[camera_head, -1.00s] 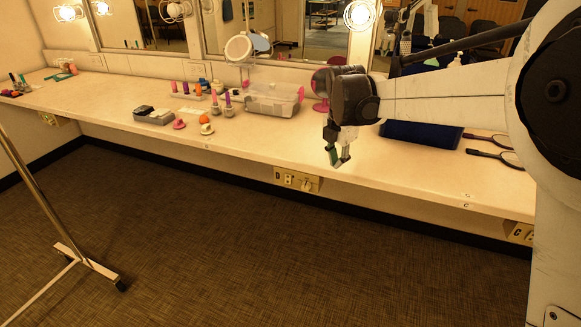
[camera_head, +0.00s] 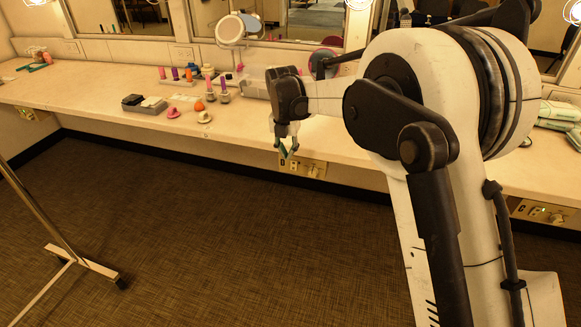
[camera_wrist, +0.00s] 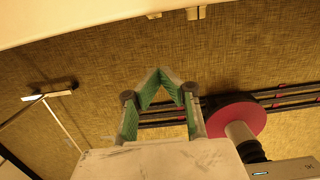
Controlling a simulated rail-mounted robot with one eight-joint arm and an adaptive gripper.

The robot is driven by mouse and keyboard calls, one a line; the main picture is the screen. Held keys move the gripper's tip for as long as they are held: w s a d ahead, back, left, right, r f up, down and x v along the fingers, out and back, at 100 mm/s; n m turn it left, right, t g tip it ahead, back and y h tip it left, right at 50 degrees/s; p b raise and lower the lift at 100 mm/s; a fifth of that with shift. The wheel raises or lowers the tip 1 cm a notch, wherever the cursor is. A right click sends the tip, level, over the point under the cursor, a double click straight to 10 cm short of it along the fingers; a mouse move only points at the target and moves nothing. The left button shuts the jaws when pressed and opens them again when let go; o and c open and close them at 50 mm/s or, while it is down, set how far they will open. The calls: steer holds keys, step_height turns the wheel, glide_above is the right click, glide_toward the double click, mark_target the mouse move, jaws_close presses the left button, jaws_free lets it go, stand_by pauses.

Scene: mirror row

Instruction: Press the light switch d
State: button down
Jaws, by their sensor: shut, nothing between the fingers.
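The switch panel marked D (camera_head: 303,168) is a cream plate on the wall just under the front edge of the counter. A small light switch (camera_head: 294,166) sits next to the letter, with another fitting to its right. My gripper (camera_head: 289,154) points down in front of the counter edge. In the head view its tips overlap the upper left of the panel; I cannot tell whether they touch it. In the wrist view my gripper (camera_wrist: 158,71) has its green-padded fingers shut, tips together, with nothing between them. Cream pieces (camera_wrist: 194,13) show at the counter edge, too cropped to identify.
The counter (camera_head: 100,101) runs along the mirrors, with bottles, a grey tray (camera_head: 144,104) and a clear bin (camera_head: 254,83). Another panel (camera_head: 543,212) is at right. A metal rack (camera_head: 80,262) stands at left. The floor in front is clear.

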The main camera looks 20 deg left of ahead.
mark_target(292, 167)
steer(key=w+f+b, duration=0.1)
steer(key=f, duration=0.2)
steer(key=w+f+b, duration=0.1)
steer(key=f, duration=0.3)
steer(key=w+f+b, duration=0.1)
steer(key=f, duration=0.2)
steer(key=shift+w+f+b, duration=0.2)
steer(key=shift+w+b, duration=0.1)
steer(key=shift+w, duration=0.05)
steer(key=shift+w+a, duration=0.1)
steer(key=shift+w, duration=0.65)
steer(key=shift+w+t, duration=0.2)
steer(key=shift+t, duration=0.1)
steer(key=shift+r, duration=0.1)
